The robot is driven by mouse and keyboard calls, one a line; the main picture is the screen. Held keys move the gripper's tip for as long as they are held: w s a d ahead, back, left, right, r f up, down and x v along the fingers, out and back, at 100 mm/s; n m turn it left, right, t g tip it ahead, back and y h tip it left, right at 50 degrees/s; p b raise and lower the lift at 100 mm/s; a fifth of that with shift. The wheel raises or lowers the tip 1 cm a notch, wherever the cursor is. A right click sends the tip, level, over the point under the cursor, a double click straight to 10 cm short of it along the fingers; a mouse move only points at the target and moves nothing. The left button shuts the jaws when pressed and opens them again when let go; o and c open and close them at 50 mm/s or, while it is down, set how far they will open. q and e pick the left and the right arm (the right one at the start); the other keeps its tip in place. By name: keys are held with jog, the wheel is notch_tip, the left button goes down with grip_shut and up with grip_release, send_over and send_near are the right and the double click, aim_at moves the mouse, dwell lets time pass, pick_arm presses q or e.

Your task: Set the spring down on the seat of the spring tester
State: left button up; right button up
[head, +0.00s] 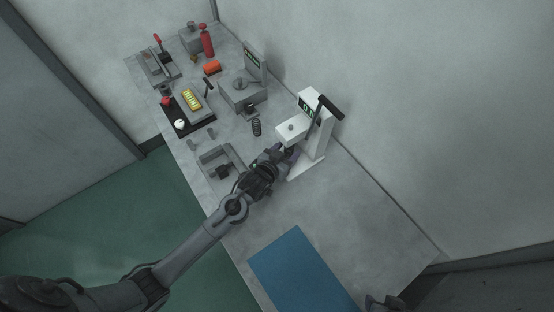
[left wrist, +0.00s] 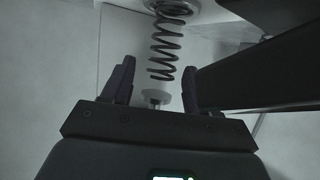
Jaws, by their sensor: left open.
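The white spring tester (head: 318,148) stands on the bench with a green display and a dark lever. My left gripper (head: 281,152) is at its near side, below its head. In the left wrist view, the open fingers (left wrist: 155,88) have a gap between them with nothing clamped. The dark coil spring (left wrist: 165,47) stands clear of both fingers. One end of it meets a round metal plate (left wrist: 182,7); its other end is near a pale disc (left wrist: 157,97) on a pin. Whether these touch is unclear. In the head view the gripper mostly hides the spring. Part of my right arm shows at the bottom edge.
A blue mat (head: 300,270) lies on the bench's near end. A grey fixture (head: 218,162) and a small dark cylinder (head: 256,127) are left of the tester. A grey machine (head: 242,92), a black tray (head: 188,115) and a red bottle (head: 207,40) stand farther back.

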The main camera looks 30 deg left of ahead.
pick_arm(q)
jog(key=s+a+r+g, duration=0.1)
jog(key=s+g, duration=0.2)
jog(key=s, duration=0.7)
jog(key=s+a+r+g+p, duration=0.1)
jog(key=s+g, duration=0.2)
jog(key=s, duration=0.7)
jog(key=s+a+r+g+y, duration=0.1)
jog(key=s+g, duration=0.3)
jog(key=s, duration=0.6)
jog(key=shift+a+r+m, duration=0.3)
jog(key=shift+a+m, duration=0.1)
jog(key=shift+a, duration=0.1)
notch_tip(320, 180, up, 27)
jog(key=p, duration=2.7)
jog(key=shift+f, duration=0.15)
